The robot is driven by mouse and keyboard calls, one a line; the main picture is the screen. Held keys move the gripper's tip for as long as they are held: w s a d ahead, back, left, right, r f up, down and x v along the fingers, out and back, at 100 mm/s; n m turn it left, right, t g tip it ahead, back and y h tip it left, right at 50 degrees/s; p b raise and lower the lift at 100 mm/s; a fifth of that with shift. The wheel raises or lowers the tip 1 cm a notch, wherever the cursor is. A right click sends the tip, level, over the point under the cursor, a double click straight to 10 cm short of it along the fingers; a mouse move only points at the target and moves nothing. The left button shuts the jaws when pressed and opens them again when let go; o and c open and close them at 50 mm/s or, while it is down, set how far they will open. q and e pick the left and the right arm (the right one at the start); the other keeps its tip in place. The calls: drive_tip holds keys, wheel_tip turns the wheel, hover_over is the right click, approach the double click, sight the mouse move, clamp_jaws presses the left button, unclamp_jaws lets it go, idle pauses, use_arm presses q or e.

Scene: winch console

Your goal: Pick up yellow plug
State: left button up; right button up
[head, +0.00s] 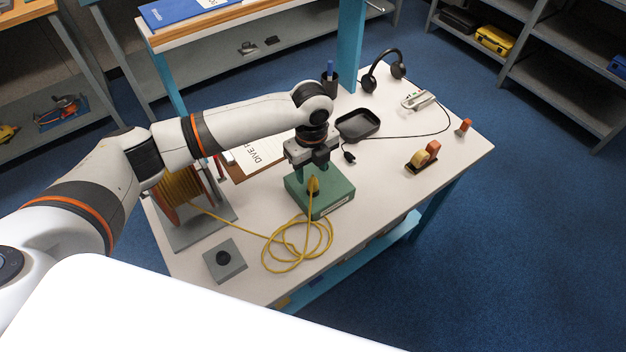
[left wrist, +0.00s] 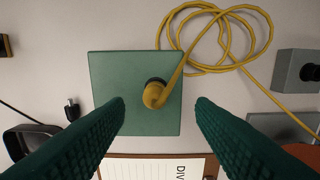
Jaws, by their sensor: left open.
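The yellow plug (head: 313,186) stands in a green box (head: 334,196) on the table, with its yellow cable leading off it. In the left wrist view the plug (left wrist: 154,95) shows from above, seated at a dark round socket in the green box top (left wrist: 110,68). My left gripper (head: 312,173) is open and points down over the box, close to the plug. In the left wrist view its two green fingers (left wrist: 160,112) are well apart, with the plug between and slightly beyond their tips. I cannot tell the exact height gap. My right gripper is not in view.
The yellow cable (head: 272,238) lies coiled on the table and runs to a reel (head: 182,190). A grey box with a black knob (head: 224,260) stands in front. A clipboard (head: 262,152), black tray (head: 358,125), headphones (head: 384,70) and tape dispenser (head: 422,160) lie around. The right front tabletop is clear.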

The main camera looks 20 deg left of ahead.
sight(313, 179)
use_arm(q)
drive_tip(key=shift+w+f, duration=0.1)
drive_tip(key=shift+f, duration=0.25)
drive_tip(key=shift+w+f, duration=0.1)
drive_tip(key=shift+f, duration=0.2)
wheel_tip(313, 179, down, 4)
drive_tip(key=shift+w+f+p, duration=0.1)
drive_tip(key=shift+f+p, duration=0.1)
drive_tip(key=shift+p, duration=0.55)
drive_tip(key=shift+f, duration=0.15)
drive_tip(key=c, duration=1)
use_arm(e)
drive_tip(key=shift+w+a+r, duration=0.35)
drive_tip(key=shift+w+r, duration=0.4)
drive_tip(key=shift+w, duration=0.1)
